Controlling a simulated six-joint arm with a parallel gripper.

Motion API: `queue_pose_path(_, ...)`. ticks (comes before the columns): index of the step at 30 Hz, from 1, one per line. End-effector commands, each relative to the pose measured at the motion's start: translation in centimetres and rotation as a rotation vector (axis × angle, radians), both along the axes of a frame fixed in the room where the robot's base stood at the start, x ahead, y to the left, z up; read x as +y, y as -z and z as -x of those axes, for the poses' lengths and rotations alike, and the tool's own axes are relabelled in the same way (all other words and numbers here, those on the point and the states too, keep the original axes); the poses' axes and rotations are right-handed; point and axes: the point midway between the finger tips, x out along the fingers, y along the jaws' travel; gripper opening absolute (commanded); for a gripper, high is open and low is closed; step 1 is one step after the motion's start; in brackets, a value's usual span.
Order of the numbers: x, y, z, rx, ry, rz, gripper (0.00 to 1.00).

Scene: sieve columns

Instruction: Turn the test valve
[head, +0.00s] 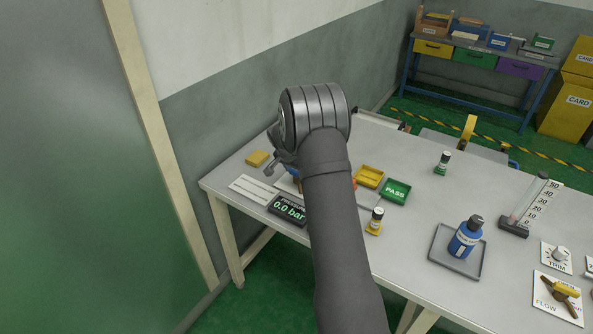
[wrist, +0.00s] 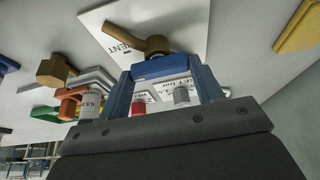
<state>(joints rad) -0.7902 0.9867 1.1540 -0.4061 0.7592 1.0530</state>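A valve with a brass body and lever (wrist: 143,42) and a blue handle part (wrist: 165,68) sits on a white plate in the wrist view. The plate's partly hidden label seems to end in "ENT". I cannot read "TEST" on any valve. My gripper (wrist: 161,72) has its two blue fingers wide apart, one near each end of the blue part; I cannot tell whether they touch it. In the head view my gripper (head: 290,172) is low over the far left of the table, mostly hidden by my arm. Another valve with a yellow handle (head: 566,289) is on the FLOW plate at the right.
A pressure display (head: 288,209) reads 0.0 bar. Yellow (head: 369,177) and green PASS (head: 396,192) trays lie right of my arm, near a small bottle (head: 375,220). A blue bottle (head: 466,238) stands on a grey tray (head: 458,267). Red (wrist: 138,108) and grey (wrist: 181,95) knobs are close behind the fingers.

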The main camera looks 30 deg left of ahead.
Motion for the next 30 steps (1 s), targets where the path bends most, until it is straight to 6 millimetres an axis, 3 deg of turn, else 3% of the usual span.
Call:
queue_pose_path(14, -0.11, -0.03, -0.01, 0.000, -0.087, -0.001, 0.37)
queue_pose_path(30, -0.40, -0.02, -0.11, 0.001, -0.546, -0.002, 0.37)
